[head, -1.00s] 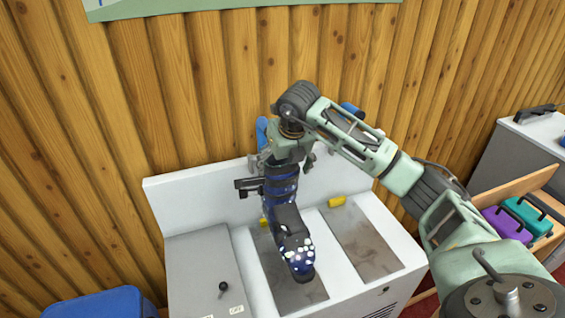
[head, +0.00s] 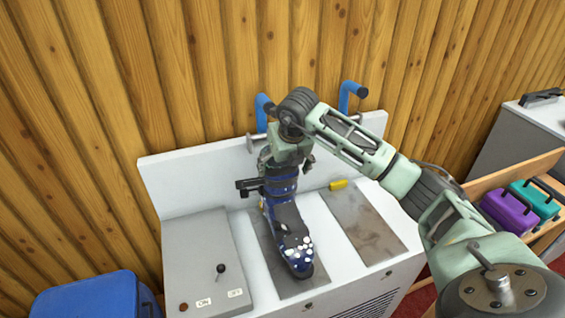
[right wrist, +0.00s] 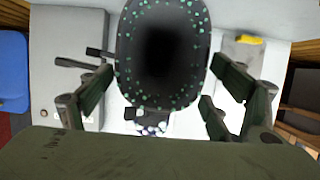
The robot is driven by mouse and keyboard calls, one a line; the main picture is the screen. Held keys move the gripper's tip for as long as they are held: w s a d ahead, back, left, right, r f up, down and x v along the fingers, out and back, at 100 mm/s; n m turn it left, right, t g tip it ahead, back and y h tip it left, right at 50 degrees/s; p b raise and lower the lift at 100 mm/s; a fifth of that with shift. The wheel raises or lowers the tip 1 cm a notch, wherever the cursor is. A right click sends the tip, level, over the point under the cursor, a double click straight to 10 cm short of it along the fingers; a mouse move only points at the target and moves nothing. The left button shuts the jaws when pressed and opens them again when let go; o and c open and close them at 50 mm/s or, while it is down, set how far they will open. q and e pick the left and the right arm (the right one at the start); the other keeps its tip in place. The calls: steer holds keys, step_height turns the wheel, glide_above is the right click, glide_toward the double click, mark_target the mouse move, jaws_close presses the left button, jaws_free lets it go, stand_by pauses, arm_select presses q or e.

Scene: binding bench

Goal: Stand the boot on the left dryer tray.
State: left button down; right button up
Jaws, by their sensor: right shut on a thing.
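The boot (head: 287,222) is dark blue and black with white speckles on its toe. It is upright over the left dryer tray (head: 262,240), toe toward me. I cannot tell whether its sole touches the tray. My right gripper (head: 282,165) is shut on the boot's upper shaft from above. In the right wrist view, the boot's open top (right wrist: 165,50) fills the space between the fingers. My left gripper is in no view.
A grey panel with a black lever (head: 220,268) is at the left. Blue hooked handles (head: 350,92) stand behind. A blue bin (head: 88,298) is at the lower left.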

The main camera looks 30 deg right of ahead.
mark_target(283, 179)
steer(key=shift+w+f+b, duration=0.1)
steer(key=shift+f+b, duration=1.3)
steer(key=shift+f, duration=0.4)
steer(key=shift+f+b, duration=0.35)
steer(key=o, duration=1.8)
steer(key=shift+o, duration=1.2)
steer(key=shift+f, duration=0.1)
steer(key=shift+s+f, duration=0.25)
steer(key=v, duration=1.2)
steer(key=shift+r, duration=0.15)
